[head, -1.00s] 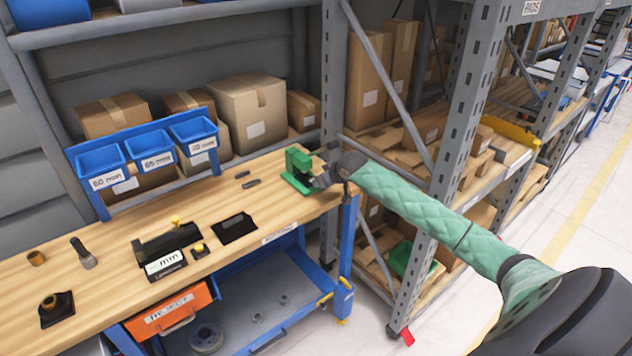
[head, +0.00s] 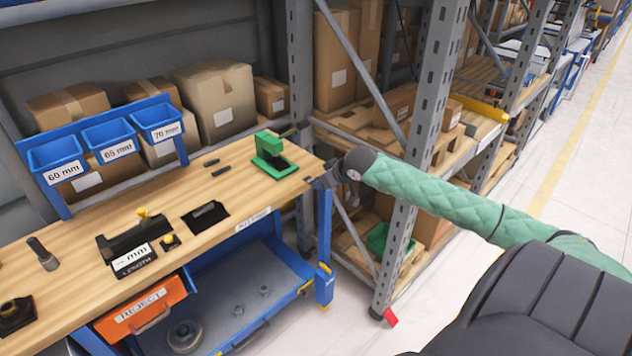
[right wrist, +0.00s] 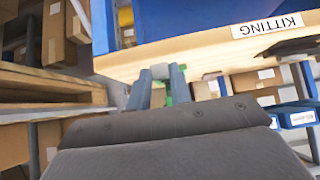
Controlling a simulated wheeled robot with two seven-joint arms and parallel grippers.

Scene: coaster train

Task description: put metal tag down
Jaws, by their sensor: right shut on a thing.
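My right gripper (head: 322,180) is at the right end of the wooden workbench (head: 215,165), just right of a green fixture (head: 272,158) and apart from it. In the right wrist view, the two fingers (right wrist: 160,80) are closed on a small light grey piece (right wrist: 160,71), which looks like the metal tag. In the head view the tag is too small and covered to make out. Green shows behind the fingers in the right wrist view. My left gripper is not in view.
A grey rack post (head: 425,150) rises right of the bench, close to my right arm.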

